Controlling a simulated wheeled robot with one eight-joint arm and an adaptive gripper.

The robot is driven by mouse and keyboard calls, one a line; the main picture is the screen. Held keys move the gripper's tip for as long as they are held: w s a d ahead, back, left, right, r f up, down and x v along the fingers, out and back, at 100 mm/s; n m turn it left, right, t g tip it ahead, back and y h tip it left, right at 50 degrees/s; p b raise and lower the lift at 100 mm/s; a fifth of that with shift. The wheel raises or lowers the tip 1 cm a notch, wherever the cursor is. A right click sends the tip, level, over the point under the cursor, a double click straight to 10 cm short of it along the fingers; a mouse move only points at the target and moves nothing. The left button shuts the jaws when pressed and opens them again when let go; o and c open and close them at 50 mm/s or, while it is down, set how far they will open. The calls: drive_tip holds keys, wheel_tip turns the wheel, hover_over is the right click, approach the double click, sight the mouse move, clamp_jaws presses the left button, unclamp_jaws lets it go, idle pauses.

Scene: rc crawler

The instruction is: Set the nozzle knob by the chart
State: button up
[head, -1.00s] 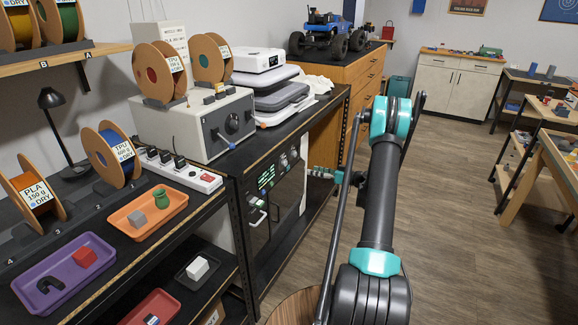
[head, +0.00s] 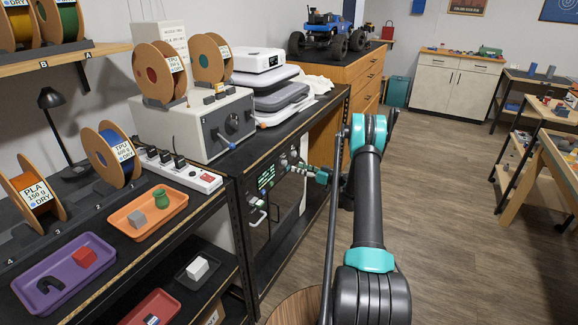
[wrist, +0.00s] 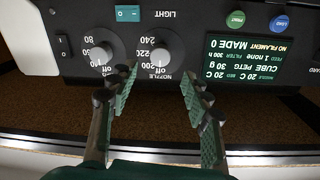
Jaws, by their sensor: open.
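The nozzle knob (wrist: 160,58) is a grey round knob on the dark printer panel, upside down in the wrist view. Its white mark appears to point at "off", with 200, 220 and 240 around it. My gripper (wrist: 159,80) is open, with its green pads either side of the knob's near side, apart from it. In the head view my gripper (head: 308,172) is at the printer's front (head: 268,205). The screen (wrist: 248,60) reads CUBE PETG 30 g, nozzle 20 C, NO FILAMENT. The white chart (head: 160,42) stands behind the spools, its text too small to read.
A similar knob (wrist: 100,53) sits close beside the nozzle knob. A light switch (wrist: 127,13), a green button (wrist: 236,19) and a blue button (wrist: 280,22) are on the same panel. The bench top (head: 290,118) overhangs the printer. The floor (head: 440,200) at the right is clear.

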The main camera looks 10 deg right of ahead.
sight(286, 163)
drive_tip(key=x, duration=0.6)
drive_tip(key=shift+w+a, duration=0.15)
drive_tip(key=shift+a, duration=0.05)
clamp_jaws()
